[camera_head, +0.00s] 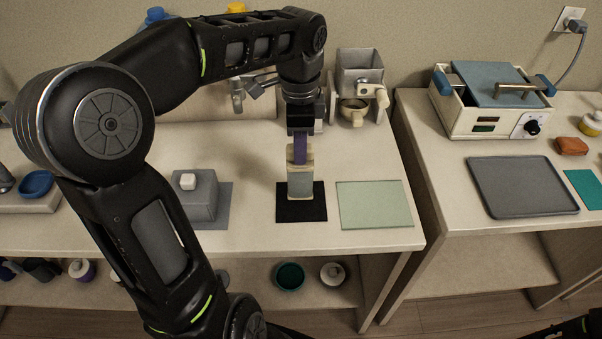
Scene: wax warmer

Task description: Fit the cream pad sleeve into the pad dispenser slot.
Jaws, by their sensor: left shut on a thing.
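My left gripper (299,158) points straight down over the middle of the left table. It is shut on an upright cream piece (299,168), which I take to be the pad sleeve. A purple part shows between the gripper body and the cream piece. Directly below is a pale grey block (300,187) with a cream upper edge, standing on a black mat (315,213). It may be the pad dispenser. I cannot tell whether the cream piece is inside its slot or just above it.
A grey box with a white knob (205,200) stands to the left. A pale green mat (375,205) lies clear to the right. A grey hopper machine (359,78) stands behind. The right table holds a blue-lidded warmer (490,95) and a grey tray (522,187).

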